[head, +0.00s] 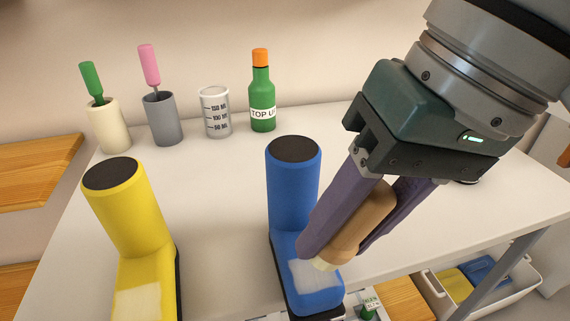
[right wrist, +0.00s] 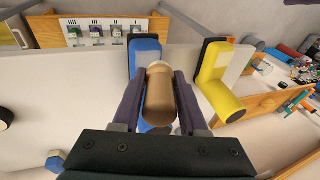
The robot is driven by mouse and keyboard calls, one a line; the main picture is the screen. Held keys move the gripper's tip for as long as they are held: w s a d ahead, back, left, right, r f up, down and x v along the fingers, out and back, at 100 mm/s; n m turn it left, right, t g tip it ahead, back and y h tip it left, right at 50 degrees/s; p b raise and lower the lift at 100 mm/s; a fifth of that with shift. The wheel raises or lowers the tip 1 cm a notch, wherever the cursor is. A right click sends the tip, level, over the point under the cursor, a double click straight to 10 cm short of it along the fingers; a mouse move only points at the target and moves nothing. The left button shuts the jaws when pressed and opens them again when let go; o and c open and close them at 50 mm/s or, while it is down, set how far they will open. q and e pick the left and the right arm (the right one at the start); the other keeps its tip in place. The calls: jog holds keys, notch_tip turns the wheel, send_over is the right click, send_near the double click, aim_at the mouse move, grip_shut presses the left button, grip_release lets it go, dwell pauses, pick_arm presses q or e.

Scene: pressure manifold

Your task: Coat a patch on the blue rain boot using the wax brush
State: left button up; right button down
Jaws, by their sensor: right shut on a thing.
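The blue rain boot (head: 292,180) stands upright on the white table, with a pale patch (head: 313,273) on its foot. It also shows in the right wrist view (right wrist: 146,56), partly hidden behind the brush. My right gripper (head: 345,245) is shut on the wax brush (head: 364,217), which has a tan handle and a pale tip. The tip is at the right edge of the patch; I cannot tell for sure whether it touches. The brush handle fills the space between the fingers in the right wrist view (right wrist: 160,95). My left gripper is not in view.
A yellow boot (head: 128,215) with a pale patch stands to the left. Behind are a cream cup (head: 108,128) and a grey cup (head: 162,120) with brushes, a measuring beaker (head: 215,112) and a green bottle (head: 262,95). A white bin (head: 530,280) sits below the table at right.

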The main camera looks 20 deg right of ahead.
jog(key=shift+r+p, duration=0.5)
jog(key=shift+r, duration=0.75)
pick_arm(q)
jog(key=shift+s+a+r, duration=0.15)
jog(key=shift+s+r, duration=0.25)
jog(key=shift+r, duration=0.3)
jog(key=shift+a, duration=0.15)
pick_arm(e)
jog(key=shift+f+b, duration=0.5)
jog(key=shift+b, duration=0.35)
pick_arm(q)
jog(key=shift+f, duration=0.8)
pick_arm(e)
jog(key=shift+r, duration=0.1)
